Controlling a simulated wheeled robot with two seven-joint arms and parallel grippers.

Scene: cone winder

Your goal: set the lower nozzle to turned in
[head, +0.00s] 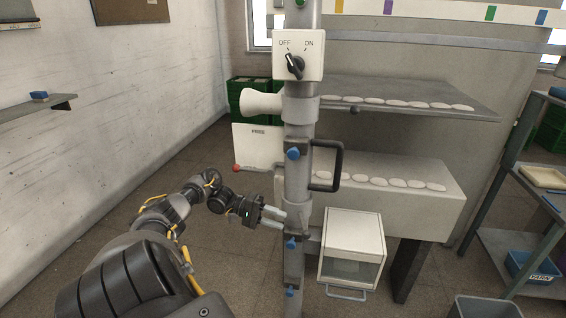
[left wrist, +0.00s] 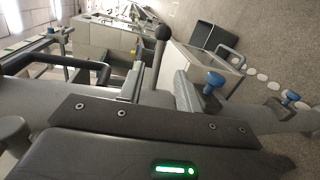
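A grey vertical column (head: 295,185) stands in the middle of the head view. A pale flared nozzle (head: 263,103) points left from its upper collar. A lower grey collar (head: 298,210) sits further down the column; I cannot make out a separate lower nozzle there. My left gripper (head: 284,218) is at the left side of this lower collar, its two pale fingers apart and pointing right. I cannot tell whether the tips touch it. My right gripper is in neither view.
A red-tipped lever (head: 237,168) is above my left gripper. A black handle (head: 337,168), blue knobs and an OFF/ON switch (head: 295,66) are on the column. A white box (head: 352,240) is close right of it. Floor at left is open.

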